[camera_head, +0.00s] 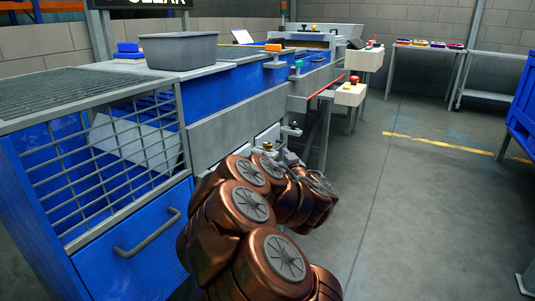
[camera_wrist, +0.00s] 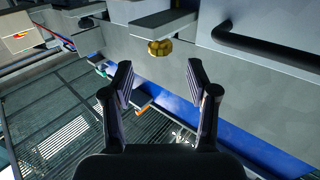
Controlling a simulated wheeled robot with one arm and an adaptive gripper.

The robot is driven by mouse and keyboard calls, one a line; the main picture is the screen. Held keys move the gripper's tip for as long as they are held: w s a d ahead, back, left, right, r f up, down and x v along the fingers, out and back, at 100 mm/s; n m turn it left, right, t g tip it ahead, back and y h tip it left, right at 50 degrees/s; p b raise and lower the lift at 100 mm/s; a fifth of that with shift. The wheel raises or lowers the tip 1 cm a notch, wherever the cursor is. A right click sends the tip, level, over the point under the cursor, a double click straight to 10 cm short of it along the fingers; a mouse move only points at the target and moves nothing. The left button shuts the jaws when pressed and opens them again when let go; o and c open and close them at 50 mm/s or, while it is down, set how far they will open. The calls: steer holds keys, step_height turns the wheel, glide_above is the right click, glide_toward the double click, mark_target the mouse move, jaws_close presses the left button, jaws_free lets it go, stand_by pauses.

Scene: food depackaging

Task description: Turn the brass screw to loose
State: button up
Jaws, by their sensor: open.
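The brass screw (camera_wrist: 160,47) is a small ribbed gold knob against a grey plate on the machine's side. In the wrist view it stands just past and between my two fingertips, apart from both. My gripper (camera_wrist: 160,80) is open and empty, with its dark fingers spread to either side. In the head view a small yellowish knob, likely the brass screw (camera_head: 267,147), shows at the machine's side just behind my arm. My gripper (camera_head: 316,181) is small and partly hidden by my copper arm there.
The blue and grey machine (camera_head: 240,95) runs along the left, with a mesh guard and a grey bin (camera_head: 180,52) on top. A dark bar handle (camera_wrist: 265,50) is right of the screw in the wrist view. The floor (camera_head: 420,210) at right is clear.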

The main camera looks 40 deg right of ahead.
mark_target(270, 148)
steer(key=shift+b+x, duration=1.45)
steer(key=shift+x, duration=2.4)
jaws_close()
